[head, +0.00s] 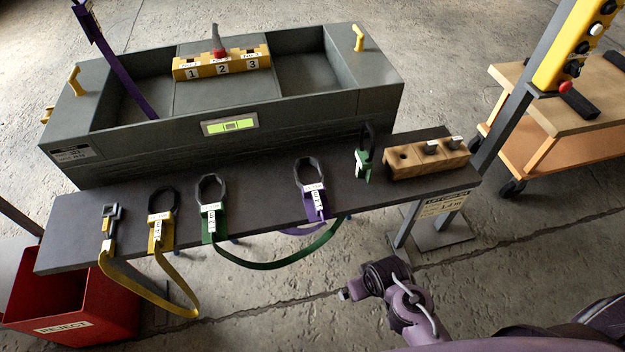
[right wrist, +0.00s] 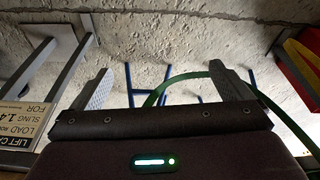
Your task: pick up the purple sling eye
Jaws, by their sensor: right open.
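The purple sling eye (head: 312,200) lies on the dark bench, right of centre in the head view. It has a black loop at the back and a purple sleeve with a white tag at the front. A purple strap hangs from it below the bench edge. My right gripper (head: 350,291) is in front of the bench, below and right of the purple eye, apart from it. In the right wrist view my right gripper (right wrist: 163,88) has its two fingers wide apart, with nothing held between them. The purple eye is not clear there. My left gripper is not in view.
The bench (head: 270,207) also holds a yellow eye (head: 160,230), a green eye (head: 210,222), another green fitting (head: 362,165) and a wooden block (head: 425,160). A green strap (right wrist: 185,82) loops beyond my right fingers. A lift card stand (head: 442,205) is at right, a red reject bin (head: 70,300) at left.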

